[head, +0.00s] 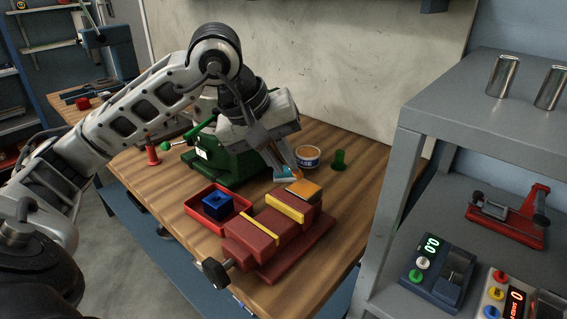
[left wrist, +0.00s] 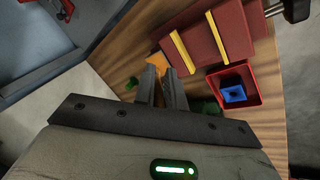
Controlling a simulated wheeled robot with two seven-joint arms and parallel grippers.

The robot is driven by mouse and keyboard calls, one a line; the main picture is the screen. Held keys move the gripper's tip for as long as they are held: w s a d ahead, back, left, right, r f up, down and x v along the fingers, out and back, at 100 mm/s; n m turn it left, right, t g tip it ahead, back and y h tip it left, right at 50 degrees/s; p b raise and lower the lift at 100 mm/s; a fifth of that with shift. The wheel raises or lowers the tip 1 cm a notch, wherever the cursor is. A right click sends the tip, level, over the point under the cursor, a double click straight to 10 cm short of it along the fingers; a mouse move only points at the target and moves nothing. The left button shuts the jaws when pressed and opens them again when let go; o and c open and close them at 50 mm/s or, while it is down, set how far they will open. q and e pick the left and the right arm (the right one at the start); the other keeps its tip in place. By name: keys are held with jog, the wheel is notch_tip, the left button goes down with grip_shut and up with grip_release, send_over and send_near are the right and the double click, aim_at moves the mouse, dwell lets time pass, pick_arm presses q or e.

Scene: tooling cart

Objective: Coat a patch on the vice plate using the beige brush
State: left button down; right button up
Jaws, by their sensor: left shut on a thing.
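The red vice (head: 272,235) with yellow jaw strips lies on the wooden bench. A small orange-brown plate (head: 304,189) sits at its far end. My left gripper (head: 283,163) points down just behind the plate, shut on a thin orange-tan piece that looks like the brush (head: 296,173). I cannot tell whether its tip touches the plate. In the left wrist view the fingers (left wrist: 160,82) meet near an orange surface (left wrist: 157,61) beside the vice (left wrist: 212,45); the brush is mostly hidden there. My right gripper is not in view.
A white-and-blue tub (head: 308,154) with tan contents stands behind the plate, near a green knob-shaped piece (head: 339,160). A red tray (head: 206,212) holding a blue block (head: 217,204) is left of the vice. A green machine (head: 215,162) stands behind. A grey shelf (head: 395,165) rises at right.

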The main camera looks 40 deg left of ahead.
pick_arm(q)
jog(key=shift+r+p, duration=0.9)
jog(key=shift+r, duration=0.8)
